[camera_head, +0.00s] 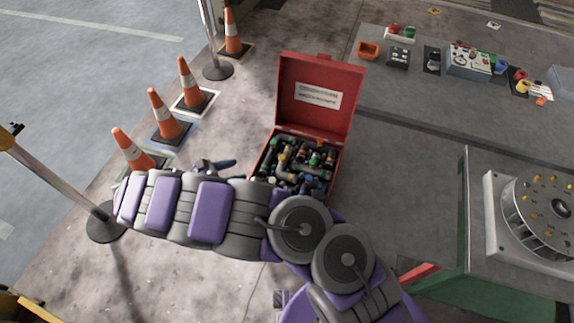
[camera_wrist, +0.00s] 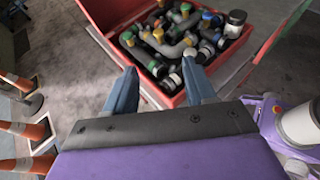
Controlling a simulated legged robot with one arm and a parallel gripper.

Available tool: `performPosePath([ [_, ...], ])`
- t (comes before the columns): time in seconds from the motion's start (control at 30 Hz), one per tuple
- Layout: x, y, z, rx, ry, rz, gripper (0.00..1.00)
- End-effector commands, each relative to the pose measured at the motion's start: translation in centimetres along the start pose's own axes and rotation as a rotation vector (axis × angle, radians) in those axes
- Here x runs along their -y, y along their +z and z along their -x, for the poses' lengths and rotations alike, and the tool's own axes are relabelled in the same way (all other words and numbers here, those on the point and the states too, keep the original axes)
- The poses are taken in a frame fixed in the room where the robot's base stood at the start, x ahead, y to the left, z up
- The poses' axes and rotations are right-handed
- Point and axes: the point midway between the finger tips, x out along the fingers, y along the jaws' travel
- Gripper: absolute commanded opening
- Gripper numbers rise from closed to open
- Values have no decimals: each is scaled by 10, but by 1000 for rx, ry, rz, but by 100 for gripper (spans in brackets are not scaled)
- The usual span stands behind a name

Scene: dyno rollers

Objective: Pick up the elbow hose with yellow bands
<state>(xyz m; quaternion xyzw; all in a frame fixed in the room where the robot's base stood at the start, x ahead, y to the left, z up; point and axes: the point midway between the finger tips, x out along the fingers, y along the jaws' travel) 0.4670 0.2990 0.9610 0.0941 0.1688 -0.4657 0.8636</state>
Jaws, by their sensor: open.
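An open red case (camera_head: 258,160) holds several dark and grey hose pieces with coloured bands, heaped together. In the wrist view the case (camera_wrist: 98,38) is just beyond my fingers. A grey bent hose (camera_wrist: 170,48) has a yellowish band at its upper left end; I cannot tell for sure that it is the elbow hose with yellow bands. Other pieces partly cover one another. My gripper (camera_wrist: 159,66) is open and empty, its two blue fingers apart at the case's near edge. In the head view the gripper (camera_head: 217,165) shows left of the case, partly behind my arm.
Orange cones (camera_head: 168,117) stand on the left, near a metal post (camera_head: 100,213). The case's raised red lid (camera_head: 320,92) stands at its back.

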Motion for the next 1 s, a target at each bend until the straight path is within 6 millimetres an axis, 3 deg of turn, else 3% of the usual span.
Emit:
performPosePath([
  [0.17,0,-5,-10,-2,10,13,55],
  [0.4,1,-5,-59,-1,5,12,55],
  [0.7,-2,-8,-107,2,7,14,55],
  [1.0,-2,-6,-125,-1,9,12,55],
])
